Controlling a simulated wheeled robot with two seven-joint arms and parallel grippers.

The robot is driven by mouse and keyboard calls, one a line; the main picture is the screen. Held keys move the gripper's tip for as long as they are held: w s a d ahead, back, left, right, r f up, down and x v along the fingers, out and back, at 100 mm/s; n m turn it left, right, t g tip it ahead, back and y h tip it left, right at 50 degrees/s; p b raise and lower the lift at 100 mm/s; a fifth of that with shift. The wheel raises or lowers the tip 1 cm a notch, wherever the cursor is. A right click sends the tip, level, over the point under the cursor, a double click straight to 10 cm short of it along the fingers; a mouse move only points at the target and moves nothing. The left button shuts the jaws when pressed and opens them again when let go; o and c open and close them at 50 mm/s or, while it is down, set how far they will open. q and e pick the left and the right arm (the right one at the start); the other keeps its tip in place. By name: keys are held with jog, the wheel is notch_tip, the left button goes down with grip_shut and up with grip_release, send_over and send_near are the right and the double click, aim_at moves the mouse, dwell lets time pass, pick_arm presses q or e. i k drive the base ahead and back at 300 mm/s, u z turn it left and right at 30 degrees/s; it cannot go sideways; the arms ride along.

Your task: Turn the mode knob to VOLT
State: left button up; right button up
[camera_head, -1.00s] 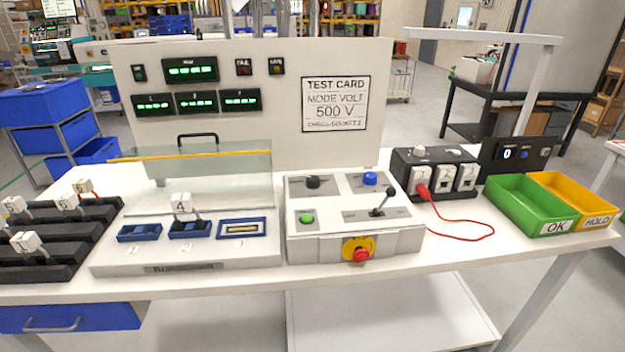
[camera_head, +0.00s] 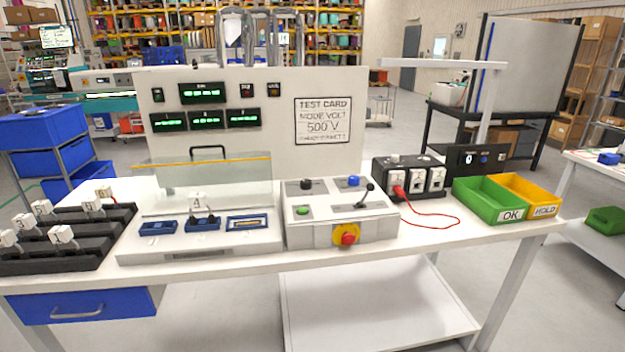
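The control box (camera_head: 340,234) stands on the white bench, in front of the upright panel. On its top are a black knob (camera_head: 306,184) at the back left and a blue knob (camera_head: 353,180) at the back right. Their labels and pointer directions are too small to read, so I cannot tell which is the mode knob or its setting. A green button (camera_head: 303,210) and a black-tipped lever (camera_head: 366,193) are also on the top. The test card (camera_head: 323,121) on the panel reads MODE VOLT, 500 V. Neither of my grippers is in view.
A red emergency button (camera_head: 347,239) sits on the box's front. To the right are a black socket box (camera_head: 408,171) with a red cable, a green OK bin (camera_head: 487,198) and a yellow HOLD bin (camera_head: 541,190). A fixture with a clear cover (camera_head: 205,172) stands left.

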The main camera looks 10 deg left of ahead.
aim_at(306, 184)
jog(key=z, duration=0.15)
jog(key=i, duration=1.1)
jog(key=u, duration=0.2)
